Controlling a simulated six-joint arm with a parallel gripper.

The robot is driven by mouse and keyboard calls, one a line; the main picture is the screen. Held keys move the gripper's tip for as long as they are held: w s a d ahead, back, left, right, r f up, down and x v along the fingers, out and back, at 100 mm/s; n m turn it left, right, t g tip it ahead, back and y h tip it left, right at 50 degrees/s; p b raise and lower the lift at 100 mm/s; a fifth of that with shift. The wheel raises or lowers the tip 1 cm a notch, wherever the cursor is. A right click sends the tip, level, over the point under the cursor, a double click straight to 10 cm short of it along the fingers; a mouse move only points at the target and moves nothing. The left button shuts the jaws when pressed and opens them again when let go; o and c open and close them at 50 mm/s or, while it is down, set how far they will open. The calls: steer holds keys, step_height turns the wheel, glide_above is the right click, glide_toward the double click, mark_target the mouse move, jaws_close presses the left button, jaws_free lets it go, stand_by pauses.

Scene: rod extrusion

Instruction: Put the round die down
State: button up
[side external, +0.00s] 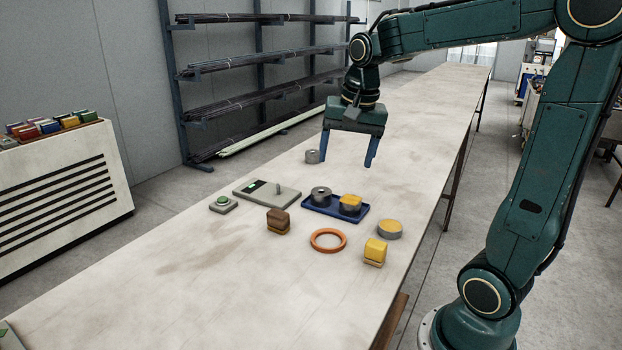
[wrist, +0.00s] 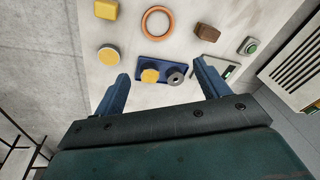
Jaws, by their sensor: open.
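A grey round piece with a centre hole (side external: 321,194) and a yellow-topped round piece (side external: 349,203) sit in the blue tray (side external: 334,210). The wrist view also shows the holed piece (wrist: 175,78) and the yellow-topped one (wrist: 150,75). Another grey round piece (side external: 312,156) stands on the table just left of my gripper's left finger in the side view. I cannot tell which is the round die. My gripper (side external: 347,159) is open and empty above the table, behind the tray. Its two blue fingers point down, apart from every piece.
A brown block (side external: 278,221), an orange ring (side external: 328,232), a yellow block (side external: 375,251) and a yellow-topped disc (side external: 390,228) lie in front. The table's far length is clear.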

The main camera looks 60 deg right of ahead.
steer(key=s+a+f+n+t, duration=0.1)
steer(key=s+a+n+t, duration=0.2)
steer(key=s+a+n, duration=0.9)
steer(key=shift+s+f+y, duration=0.25)
steer(key=shift+s+y, duration=0.05)
steer(key=shift+y, duration=0.1)
stand_by(0.7)
